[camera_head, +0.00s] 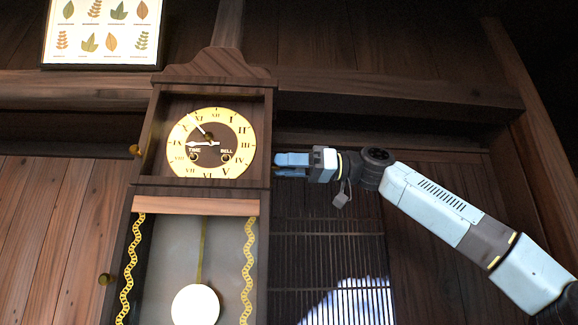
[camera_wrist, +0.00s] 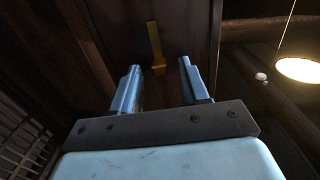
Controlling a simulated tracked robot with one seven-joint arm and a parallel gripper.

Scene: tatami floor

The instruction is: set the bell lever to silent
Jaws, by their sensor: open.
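A tall dark wooden clock (camera_head: 211,67) stands upright in the head view. Its round yellow dial (camera_head: 239,166) carries Roman numerals and two holes marked TIME and BELL. My gripper (camera_head: 278,165) is at the right side of the clock case, level with the lower dial, its fingers pointing at the case. In the wrist view my gripper (camera_wrist: 160,66) is open and nothing is between its fingers. A brass lever (camera_wrist: 155,46) on a dark wooden panel shows just beyond the fingertips, between them in the picture and apart from both. The lever is not visible in the head view.
A white pendulum disc (camera_head: 195,305) hangs in the clock's lower case. Brass knobs (camera_head: 136,151) stick out on the left side. A slatted window (camera_head: 330,245) is below my gripper. A leaf poster (camera_head: 103,32) hangs at upper left. A bright lamp (camera_wrist: 299,69) shows at right in the wrist view.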

